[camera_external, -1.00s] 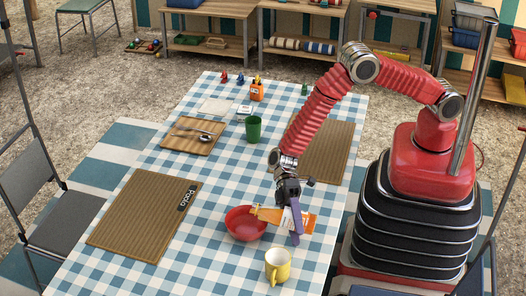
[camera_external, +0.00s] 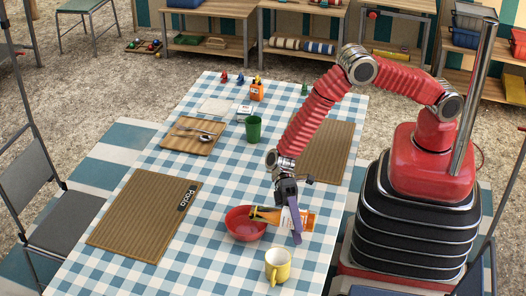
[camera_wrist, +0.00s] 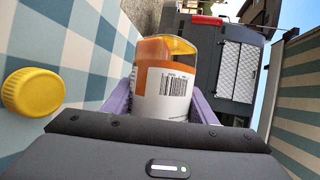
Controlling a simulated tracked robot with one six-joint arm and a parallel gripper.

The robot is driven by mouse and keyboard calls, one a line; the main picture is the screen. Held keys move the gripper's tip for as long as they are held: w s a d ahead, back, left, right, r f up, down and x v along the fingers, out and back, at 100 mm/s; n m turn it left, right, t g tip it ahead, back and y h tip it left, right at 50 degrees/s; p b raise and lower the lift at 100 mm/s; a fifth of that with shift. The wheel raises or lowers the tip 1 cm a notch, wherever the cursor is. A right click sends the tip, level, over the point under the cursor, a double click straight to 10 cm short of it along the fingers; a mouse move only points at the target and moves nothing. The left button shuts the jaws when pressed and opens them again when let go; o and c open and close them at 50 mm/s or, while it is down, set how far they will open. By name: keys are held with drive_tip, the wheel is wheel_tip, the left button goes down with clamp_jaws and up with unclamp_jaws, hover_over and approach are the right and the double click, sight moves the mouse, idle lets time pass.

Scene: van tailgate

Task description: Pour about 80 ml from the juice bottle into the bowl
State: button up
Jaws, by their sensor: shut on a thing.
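My gripper (camera_external: 294,222) is shut on the juice bottle (camera_external: 308,219), an orange bottle with a white label. The bottle lies tilted on its side, with its neck pointing left over the red bowl (camera_external: 244,232). The bowl stands on the checked cloth, and no juice can be made out in it. In the wrist view, the bottle (camera_wrist: 167,85) sits between the purple fingers with its barcode label facing the camera. The bowl does not show in the wrist view. Whether liquid is leaving the mouth is too small to tell.
A green cup (camera_external: 253,129) and a wooden board with cutlery (camera_external: 193,136) are farther back. A woven placemat (camera_external: 145,215) lies to the left.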

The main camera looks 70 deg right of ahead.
drive_tip(key=shift+r+m+g+p, duration=0.4)
drive_tip(key=shift+r+m+p, duration=0.1)
drive_tip(key=shift+r+p, duration=0.25)
idle(2.1)
drive_tip(key=shift+f+n, duration=0.3)
drive_tip(key=shift+f, duration=0.2)
drive_tip(key=shift+f+n+t, duration=0.5)
drive_tip(key=shift+n+t, duration=0.2)
drive_tip(key=shift+s+f+n+t+h, duration=0.3)
drive_tip(key=shift+s+f+n+t, duration=0.1)
drive_tip(key=shift+f+n, duration=0.1)
drive_tip(key=shift+s+f, duration=0.1)
drive_tip(key=shift+s, duration=0.05)
drive_tip(key=shift+w+n+t, duration=0.2)
drive_tip(key=shift+n+t, duration=0.1)
drive_tip(key=shift+n, duration=0.1)
drive_tip(key=shift+w+r, duration=0.1)
drive_tip(key=shift+r, duration=0.1)
